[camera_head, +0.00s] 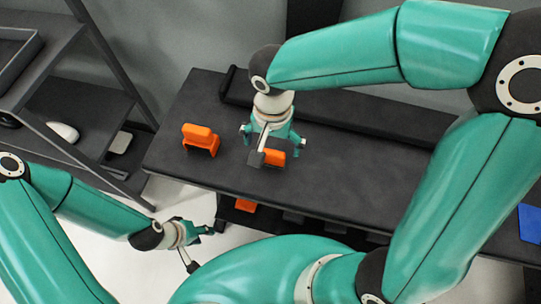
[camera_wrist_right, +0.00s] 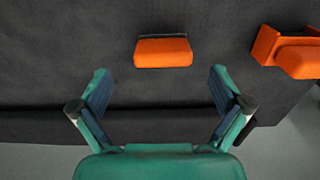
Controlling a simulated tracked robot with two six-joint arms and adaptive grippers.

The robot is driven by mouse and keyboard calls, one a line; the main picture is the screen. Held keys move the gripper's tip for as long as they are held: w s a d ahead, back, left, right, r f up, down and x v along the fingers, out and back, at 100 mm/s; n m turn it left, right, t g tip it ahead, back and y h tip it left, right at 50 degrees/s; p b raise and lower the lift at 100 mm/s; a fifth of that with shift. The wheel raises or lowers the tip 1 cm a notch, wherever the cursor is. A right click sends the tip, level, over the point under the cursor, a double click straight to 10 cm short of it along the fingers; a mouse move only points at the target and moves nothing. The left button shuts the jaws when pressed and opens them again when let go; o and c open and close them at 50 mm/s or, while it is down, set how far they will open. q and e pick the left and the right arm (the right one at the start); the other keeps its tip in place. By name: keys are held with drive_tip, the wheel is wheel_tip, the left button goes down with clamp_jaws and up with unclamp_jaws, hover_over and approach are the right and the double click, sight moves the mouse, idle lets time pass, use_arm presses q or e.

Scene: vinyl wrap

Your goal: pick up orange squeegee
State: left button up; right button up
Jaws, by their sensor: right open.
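A small orange block, apparently the orange squeegee (camera_head: 275,157), lies on the dark table below my right gripper (camera_head: 273,142). In the right wrist view the squeegee (camera_wrist_right: 163,52) lies flat, just beyond and between the spread fingertips of the right gripper (camera_wrist_right: 160,82). The fingers are open, with nothing between them, and do not appear to touch it. In the head view part of the squeegee is hidden by the gripper's camera mount. My left gripper (camera_head: 202,230) is low at the left, off the table's front edge; its jaw opening is unclear.
A second, bulkier orange object (camera_head: 200,138) stands to the left on the dark table (camera_head: 335,185); it also shows in the right wrist view (camera_wrist_right: 288,50). A long dark bar (camera_head: 345,118) runs along the back. An orange item (camera_head: 245,205) sits lower down. A shelf rack (camera_head: 85,95) stands left.

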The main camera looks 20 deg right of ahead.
sight(271, 152)
drive_tip(key=shift+w+a+f, duration=0.1)
drive_tip(key=shift+w+f, duration=0.05)
drive_tip(key=shift+f, duration=3.25)
drive_tip(key=shift+c, duration=0.2)
drive_tip(key=c, duration=1.2)
drive_tip(key=shift+o, duration=0.2)
drive_tip(key=shift+r, duration=0.1)
wheel_tip(271, 152, up, 20)
drive_tip(key=p, duration=0.1)
